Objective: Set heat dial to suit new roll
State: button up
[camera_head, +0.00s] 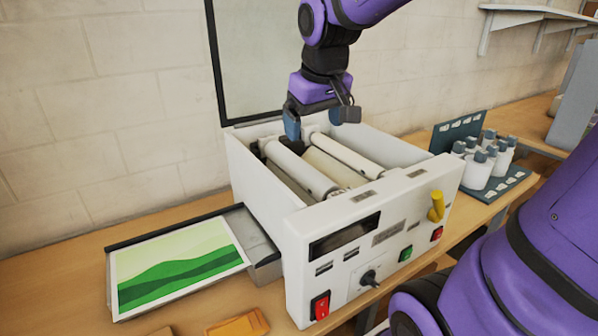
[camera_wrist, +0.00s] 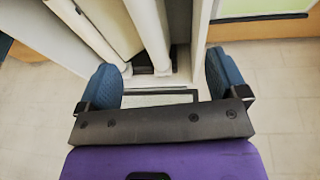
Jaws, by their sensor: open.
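The white roll laminator (camera_head: 300,240) stands on the bench with its lid raised and its rollers (camera_head: 318,165) showing. The heat dial appears to be the dark knob (camera_head: 370,278) with a pale pointer low on its front panel; its marks are too small to read. My gripper (camera_head: 322,120) is open and empty above the rear of the open roller bay, well behind and above the knob. In the wrist view, my gripper's two blue fingertips (camera_wrist: 165,85) are spread apart, with pale rollers (camera_wrist: 150,35) beyond them. The knob is not in the wrist view.
The front panel also has a red rocker switch (camera_head: 320,306), a dark display (camera_head: 343,236), a green button (camera_head: 405,253) and a yellow handle (camera_head: 436,206). A green landscape print (camera_head: 175,268) lies at left. White bottles (camera_head: 478,170) stand on a rack at right.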

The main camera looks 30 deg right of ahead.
jog(key=g+y, duration=0.1)
jog(key=g, duration=0.1)
send_near(299, 160)
jog(key=shift+s+f, duration=0.15)
jog(key=shift+f, duration=0.65)
jog(key=f, duration=0.2)
jog(key=w+f, duration=0.1)
jog(key=f, duration=0.2)
jog(key=shift+w+a+f, duration=0.1)
jog(key=shift+w+f, duration=0.05)
jog(key=shift+f, duration=1.25)
jog(key=shift+w+f, duration=0.15)
jog(key=shift+f, duration=1.25)
jog(key=shift+c, duration=0.2)
jog(key=shift+r, duration=0.1)
jog(key=c, duration=1.6)
